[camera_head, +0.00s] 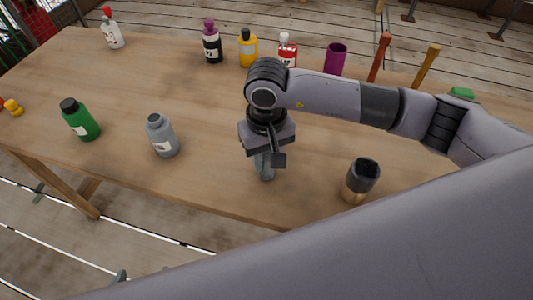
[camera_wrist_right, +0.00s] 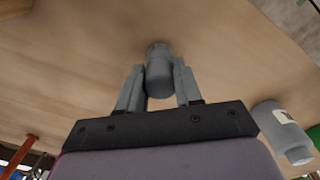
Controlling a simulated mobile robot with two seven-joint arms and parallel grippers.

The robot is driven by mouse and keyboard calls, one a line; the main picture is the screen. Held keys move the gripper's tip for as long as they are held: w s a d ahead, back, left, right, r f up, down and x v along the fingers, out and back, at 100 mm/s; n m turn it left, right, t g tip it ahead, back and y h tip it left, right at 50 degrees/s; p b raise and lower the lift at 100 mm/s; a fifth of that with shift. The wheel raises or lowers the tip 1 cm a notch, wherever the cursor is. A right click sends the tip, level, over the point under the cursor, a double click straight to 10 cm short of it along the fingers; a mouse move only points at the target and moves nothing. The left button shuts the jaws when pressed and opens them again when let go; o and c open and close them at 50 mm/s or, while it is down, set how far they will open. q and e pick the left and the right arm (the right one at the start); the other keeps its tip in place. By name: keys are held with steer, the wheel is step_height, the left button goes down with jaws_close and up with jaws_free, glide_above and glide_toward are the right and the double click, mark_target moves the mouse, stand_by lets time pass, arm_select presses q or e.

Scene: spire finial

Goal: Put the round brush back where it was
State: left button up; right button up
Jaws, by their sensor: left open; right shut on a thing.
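My right gripper (camera_head: 264,163) points down over the front middle of the wooden table. In the right wrist view its two fingers (camera_wrist_right: 158,88) are shut on a grey cylinder (camera_wrist_right: 158,72). The gripper hides most of this cylinder in the head view. I cannot tell for sure which thing is the round brush. A short round piece (camera_head: 361,180) with a dark top and tan lower part stands upright to the right of the gripper, apart from it. My left gripper is not in view.
On the table (camera_head: 190,95), a grey bottle (camera_head: 162,136) and a green bottle (camera_head: 81,120) stand left of the gripper. Several bottles, a purple cup (camera_head: 335,59) and two upright sticks (camera_head: 379,58) line the back. The front edge is close to the gripper.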

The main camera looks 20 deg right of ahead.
mark_target(267, 155)
steer(key=shift+f, duration=0.15)
steer(key=o, duration=1)
steer(key=shift+o, duration=0.2)
steer(key=shift+r, duration=0.35)
step_height(267, 155, up, 12)
steer(key=b, duration=0.1)
steer(key=shift+f+b, duration=0.15)
steer(key=shift+b, duration=0.25)
steer(key=shift+s, duration=0.1)
